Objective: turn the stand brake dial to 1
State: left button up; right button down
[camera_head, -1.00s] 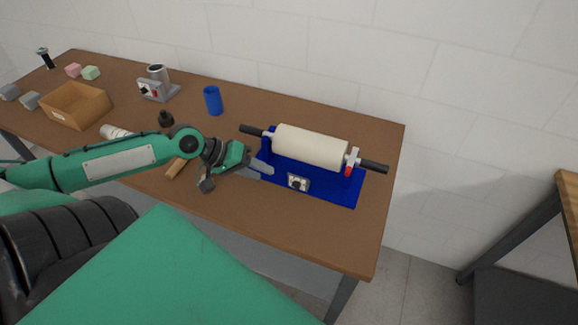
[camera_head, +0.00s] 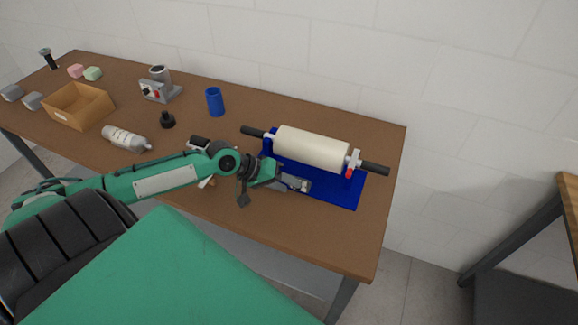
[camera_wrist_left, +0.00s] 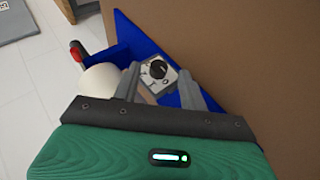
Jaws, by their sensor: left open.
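The stand is a blue frame (camera_head: 343,190) holding a cream roller (camera_head: 312,148) with black end handles. The brake dial is a black knob on a pale plate (camera_head: 304,185) at the stand's front; the gripper partly covers it in the head view. In the left wrist view the dial (camera_wrist_left: 158,69) shows clearly, with marks around it too small to read. My left gripper (camera_head: 297,186) is open, its two fingers (camera_wrist_left: 165,85) on either side of the dial's line, pointing at it. I cannot tell whether they touch it. My right gripper is not in view.
A red-tipped clamp (camera_head: 350,172) sits at the roller's right end. The table's front right is clear.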

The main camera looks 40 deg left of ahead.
pick_arm(q)
jog(key=shift+w+d+f, duration=0.3)
jog(key=shift+w+d, duration=0.05)
jog(key=shift+f, duration=0.1)
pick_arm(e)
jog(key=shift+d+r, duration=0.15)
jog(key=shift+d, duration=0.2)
